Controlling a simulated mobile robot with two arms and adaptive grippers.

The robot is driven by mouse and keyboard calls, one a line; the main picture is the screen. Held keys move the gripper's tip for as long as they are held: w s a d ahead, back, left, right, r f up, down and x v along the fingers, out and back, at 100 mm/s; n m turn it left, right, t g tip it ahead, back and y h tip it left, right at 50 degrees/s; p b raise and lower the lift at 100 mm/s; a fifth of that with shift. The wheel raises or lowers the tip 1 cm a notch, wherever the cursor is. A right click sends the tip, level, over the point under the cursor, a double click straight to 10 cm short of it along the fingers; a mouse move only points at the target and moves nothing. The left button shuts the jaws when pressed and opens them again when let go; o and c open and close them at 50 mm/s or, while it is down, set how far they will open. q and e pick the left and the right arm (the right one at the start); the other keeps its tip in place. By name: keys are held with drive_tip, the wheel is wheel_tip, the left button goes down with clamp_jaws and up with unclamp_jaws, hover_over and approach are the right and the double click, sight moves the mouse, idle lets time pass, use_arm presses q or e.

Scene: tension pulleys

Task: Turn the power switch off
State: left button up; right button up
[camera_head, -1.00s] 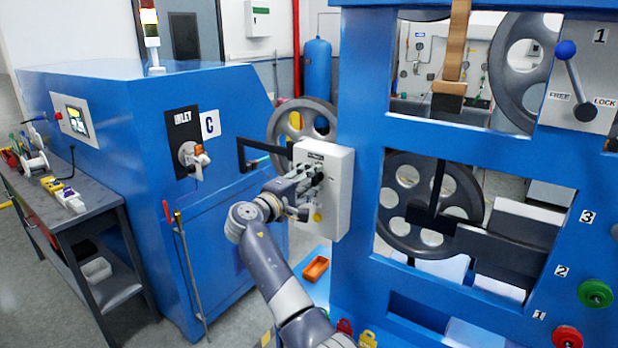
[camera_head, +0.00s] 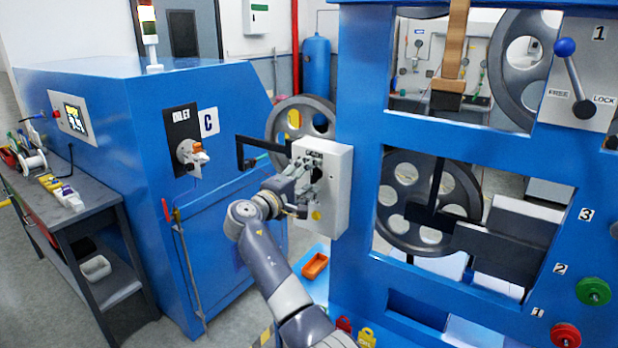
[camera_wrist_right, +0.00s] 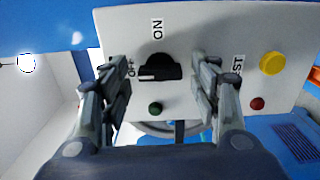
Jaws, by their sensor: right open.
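The power switch is a black rotary knob (camera_wrist_right: 160,68) on the white control box (camera_head: 334,190). In the right wrist view, labels ON and OFF stand around the knob. Its bar lies across the picture, with a white mark at the left end, on the OFF side. My right gripper (camera_head: 306,182) is in front of the box. In the right wrist view its two fingers (camera_wrist_right: 160,88) are spread, one on each side of the knob, with visible gaps; nothing is between them in a grip. My left gripper is not in view.
A yellow button (camera_wrist_right: 272,62), a red button (camera_wrist_right: 257,103) and a green button (camera_wrist_right: 155,108) are on the box near the fingers. The blue machine frame (camera_head: 362,190) stands right of the box. A black handle bar (camera_head: 262,147) is just left of it.

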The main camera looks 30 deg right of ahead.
drive_tip(key=v, duration=1.1)
drive_tip(key=shift+s+a, duration=0.15)
drive_tip(key=shift+a, duration=0.2)
